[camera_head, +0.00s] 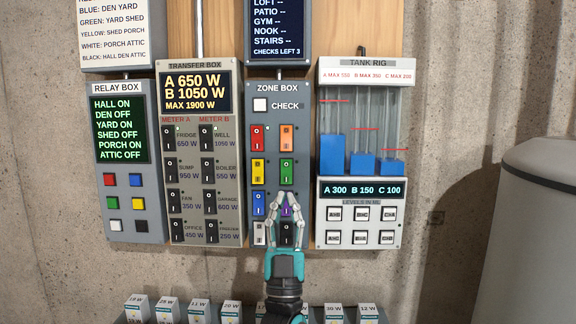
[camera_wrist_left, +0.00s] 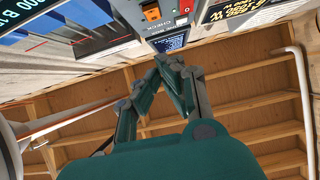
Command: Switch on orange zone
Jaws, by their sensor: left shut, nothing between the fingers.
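The zone box (camera_head: 271,104) is a grey panel with two columns of coloured rocker switches and a CHECK button (camera_head: 260,105). The orange switch (camera_head: 286,138) is at the top of its right column, beside the red switch (camera_head: 258,138). It also shows at the top of the left wrist view (camera_wrist_left: 151,12). My left gripper (camera_head: 285,197) is shut and empty, its fingers pointing up in front of the lower part of the box. It partly covers the purple switch (camera_head: 285,211) and is below the orange one. Whether the orange switch is on is too small to tell. My right gripper is out of view.
The relay box (camera_head: 126,165) and transfer box (camera_head: 203,148) are left of the zone box; the tank rig (camera_head: 365,160) is close on its right. A zone list screen (camera_head: 278,30) hangs above. A grey bin (camera_head: 535,240) stands at the right.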

